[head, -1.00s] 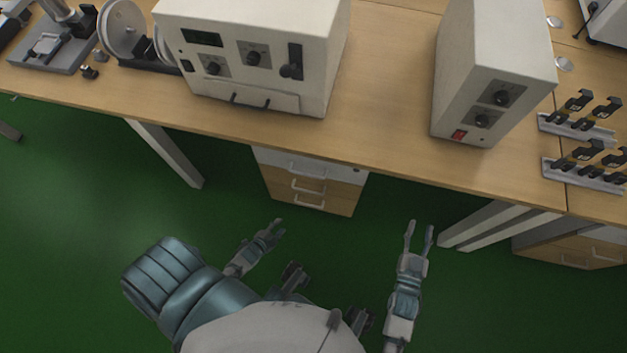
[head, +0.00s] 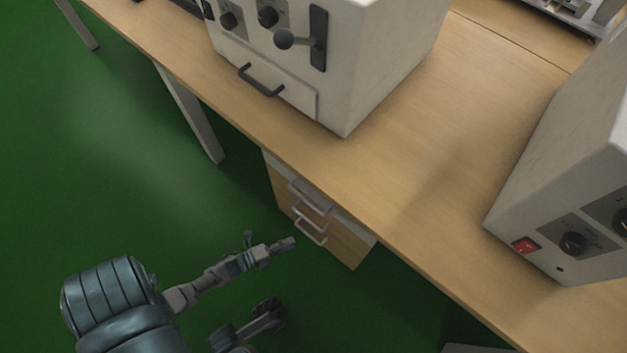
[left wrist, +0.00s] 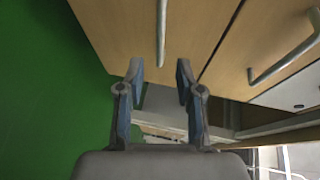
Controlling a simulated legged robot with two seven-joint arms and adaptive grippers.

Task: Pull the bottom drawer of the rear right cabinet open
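A drawer cabinet (head: 348,244) with a pale top drawer and wood-coloured lower drawers stands under the workbench. Its bottom drawer handle (head: 312,233), a light bar, shows in the head view; the drawers look shut. My left gripper (head: 270,240) is just left of that handle. In the left wrist view, my left gripper (left wrist: 159,68) has its two fingers apart and nothing between them. The bottom drawer's handle (left wrist: 161,32) lies ahead, lined up with the gap between the fingers, apart from them. The middle drawer's handle (left wrist: 285,62) is to the right.
The wooden bench top (head: 425,190) overhangs the cabinet. A white instrument box (head: 385,60) and another box with a red switch (head: 575,190) stand on it. A bench leg (head: 192,115) is left of the cabinet. Green floor (head: 130,190) is clear at left.

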